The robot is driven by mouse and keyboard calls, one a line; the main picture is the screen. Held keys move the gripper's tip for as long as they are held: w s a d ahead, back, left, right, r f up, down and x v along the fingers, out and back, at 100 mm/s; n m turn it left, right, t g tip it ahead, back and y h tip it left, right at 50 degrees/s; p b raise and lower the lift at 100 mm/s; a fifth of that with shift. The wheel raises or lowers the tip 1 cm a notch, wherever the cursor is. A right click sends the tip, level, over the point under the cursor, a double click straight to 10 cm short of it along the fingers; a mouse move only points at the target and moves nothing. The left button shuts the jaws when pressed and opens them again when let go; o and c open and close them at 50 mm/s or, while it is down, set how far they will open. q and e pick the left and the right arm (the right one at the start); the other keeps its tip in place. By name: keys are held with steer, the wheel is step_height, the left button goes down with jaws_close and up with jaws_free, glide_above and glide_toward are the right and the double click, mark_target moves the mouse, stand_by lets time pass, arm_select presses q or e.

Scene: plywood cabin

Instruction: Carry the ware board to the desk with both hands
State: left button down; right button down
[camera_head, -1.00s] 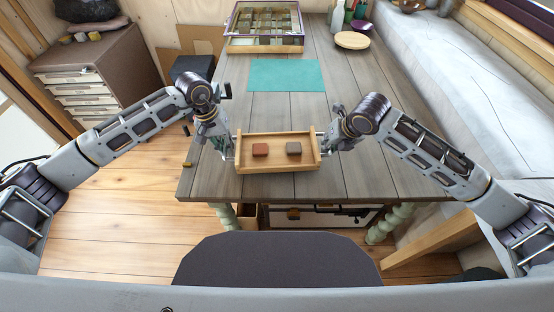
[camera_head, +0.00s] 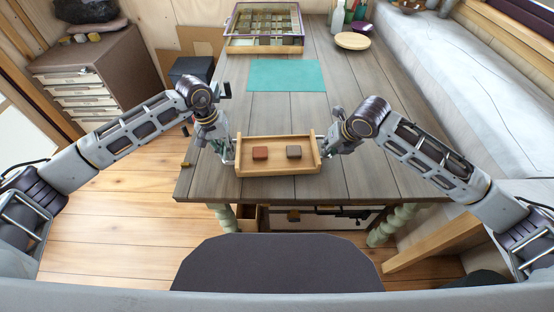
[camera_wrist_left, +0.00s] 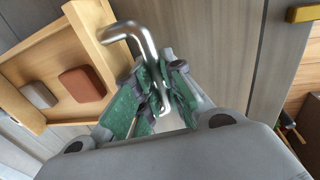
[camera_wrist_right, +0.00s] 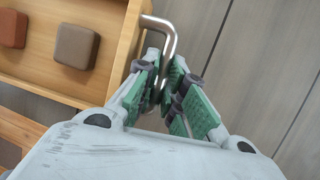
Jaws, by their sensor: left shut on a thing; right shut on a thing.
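The ware board is a light wooden tray (camera_head: 278,169) with raised ends, holding a red-brown block (camera_head: 260,153) and a dark brown block (camera_head: 293,152). It appears level over the near edge of the grey plank desk (camera_head: 370,140); I cannot tell whether it touches the top. My left gripper (camera_head: 226,155) is shut on the bent metal handle (camera_wrist_left: 143,40) at the board's left end. My right gripper (camera_head: 330,143) is shut on the matching handle (camera_wrist_right: 170,30) at its right end. The fingertips partly hide both handles.
A teal mat (camera_head: 284,75) lies on the desk beyond the board, with bare planks between. A glass-topped case (camera_head: 264,28) and a round wooden plate (camera_head: 352,41) stand farther back. A cushioned bench (camera_head: 450,80) runs along the right, and a drawer cabinet (camera_head: 100,70) stands left.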

arm_select(q)
steer(key=shift+a+f+b, duration=0.1)
steer(key=shift+f+b, duration=0.35)
arm_select(e)
steer(key=shift+f, duration=0.5)
arm_select(q)
steer(key=c, duration=1.5)
jaws_free()
arm_select(e)
steer(key=c, duration=1.5)
jaws_free()
arm_select(q)
steer(key=shift+r, duration=0.1)
step_height(320, 180, up, 12)
steer(key=a, duration=0.2)
steer(key=shift+f, duration=0.25)
arm_select(e)
steer(key=shift+r, duration=0.1)
steer(key=v, duration=1.1)
steer(key=shift+s+r, duration=0.2)
steer(key=shift+r, duration=0.15)
arm_select(q)
steer(key=shift+s, duration=0.1)
